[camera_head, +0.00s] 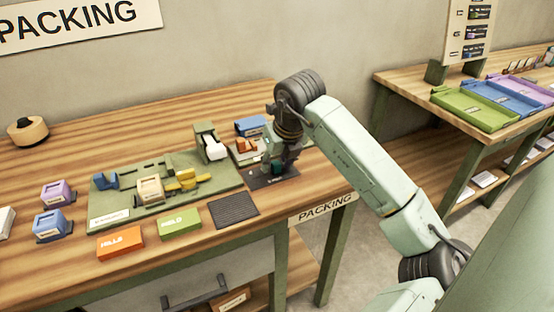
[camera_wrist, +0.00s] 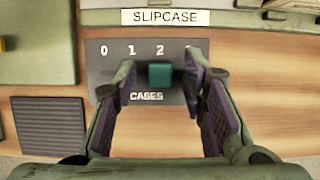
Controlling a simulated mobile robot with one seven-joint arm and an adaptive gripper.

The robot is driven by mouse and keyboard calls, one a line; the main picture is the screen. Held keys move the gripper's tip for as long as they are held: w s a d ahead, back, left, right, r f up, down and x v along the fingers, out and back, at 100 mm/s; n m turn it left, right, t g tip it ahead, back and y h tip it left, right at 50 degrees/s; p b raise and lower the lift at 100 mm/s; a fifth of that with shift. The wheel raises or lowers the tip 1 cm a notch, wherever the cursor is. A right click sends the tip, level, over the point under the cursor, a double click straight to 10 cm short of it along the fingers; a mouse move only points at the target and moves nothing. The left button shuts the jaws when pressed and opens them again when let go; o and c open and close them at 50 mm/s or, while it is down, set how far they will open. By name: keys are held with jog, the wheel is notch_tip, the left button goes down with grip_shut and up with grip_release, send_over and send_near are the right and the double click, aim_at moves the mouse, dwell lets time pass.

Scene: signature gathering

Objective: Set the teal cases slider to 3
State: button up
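The cases slider is a dark panel (camera_wrist: 150,49) marked CASES, under a SLIPCASE label. Its teal knob (camera_wrist: 160,75) stands just below the 2. The 0, 1 and 2 show clearly; the mark to their right is mostly covered by my right finger. My gripper (camera_wrist: 157,66) is open, with one finger on each side of the knob. In the head view my gripper (camera_head: 284,160) is lowered over the dark panel (camera_head: 262,183) near the table's right end.
A ribbed dark mat (camera_head: 233,209) lies left of the panel. A green board (camera_head: 125,207) with several small blocks is further left. Orange (camera_head: 120,243) and green (camera_head: 179,224) boxes lie in front. A second table with coloured trays (camera_head: 472,108) stands at the right.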

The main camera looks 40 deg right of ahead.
jog(key=shift+c, duration=0.3)
grip_shut()
dwell(0.5)
